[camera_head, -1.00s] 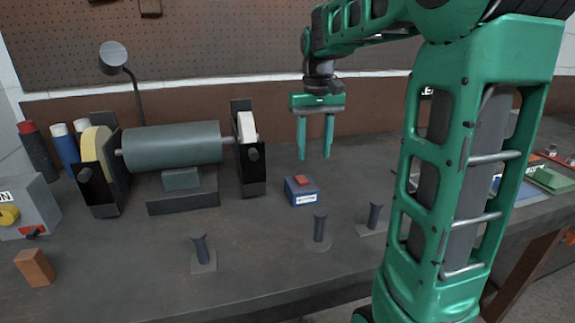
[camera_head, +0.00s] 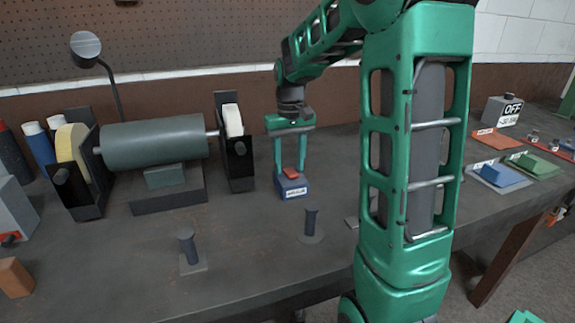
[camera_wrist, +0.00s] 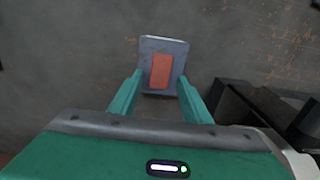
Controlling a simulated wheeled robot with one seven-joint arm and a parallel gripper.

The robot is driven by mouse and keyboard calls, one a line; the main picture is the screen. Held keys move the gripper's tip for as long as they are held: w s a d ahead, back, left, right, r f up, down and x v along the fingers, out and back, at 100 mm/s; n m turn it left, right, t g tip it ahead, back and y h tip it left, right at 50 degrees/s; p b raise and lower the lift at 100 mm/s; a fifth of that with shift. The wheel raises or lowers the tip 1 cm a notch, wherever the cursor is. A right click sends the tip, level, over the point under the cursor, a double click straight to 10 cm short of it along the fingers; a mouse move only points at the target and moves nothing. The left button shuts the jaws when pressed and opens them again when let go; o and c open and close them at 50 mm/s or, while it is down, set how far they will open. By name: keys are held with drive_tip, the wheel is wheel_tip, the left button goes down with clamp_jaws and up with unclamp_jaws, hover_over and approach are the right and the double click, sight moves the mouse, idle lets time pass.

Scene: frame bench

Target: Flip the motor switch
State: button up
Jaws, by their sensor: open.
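The motor switch is a small blue box (camera_head: 291,187) with a red rocker (camera_head: 290,172) on top and a white label on its front. It stands on the bench right of the grinder. My gripper (camera_head: 291,168) is open and points down, with its two fingers spread on either side of the box's top. In the wrist view the box (camera_wrist: 147,81) and its red rocker (camera_wrist: 161,71) lie between and just beyond the open fingertips (camera_wrist: 160,84). I cannot tell whether the fingers touch the box. The rocker's position is not clear.
The bench grinder (camera_head: 155,143) with its wheels stands to the left. Short dark posts (camera_head: 311,222) (camera_head: 187,245) stand in front. An orange block (camera_head: 15,278) sits at the left edge. A grey box labelled OFF (camera_head: 502,110) and coloured trays (camera_head: 502,173) lie far right.

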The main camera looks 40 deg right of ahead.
drive_tip(key=shift+f, duration=0.3)
drive_tip(key=c, duration=1.1)
drive_tip(key=shift+o, duration=0.3)
drive_tip(key=shift+s+a+r+t+h, duration=0.1)
drive_tip(key=shift+s+t+h, duration=0.2)
drive_tip(key=shift+t, duration=0.7)
drive_tip(key=shift+s+a+t+h, duration=0.1)
drive_tip(key=shift+s+t+h, duration=0.2)
drive_tip(key=shift+t, duration=0.7)
drive_tip(key=o, duration=1)
drive_tip(key=shift+o, duration=0.2)
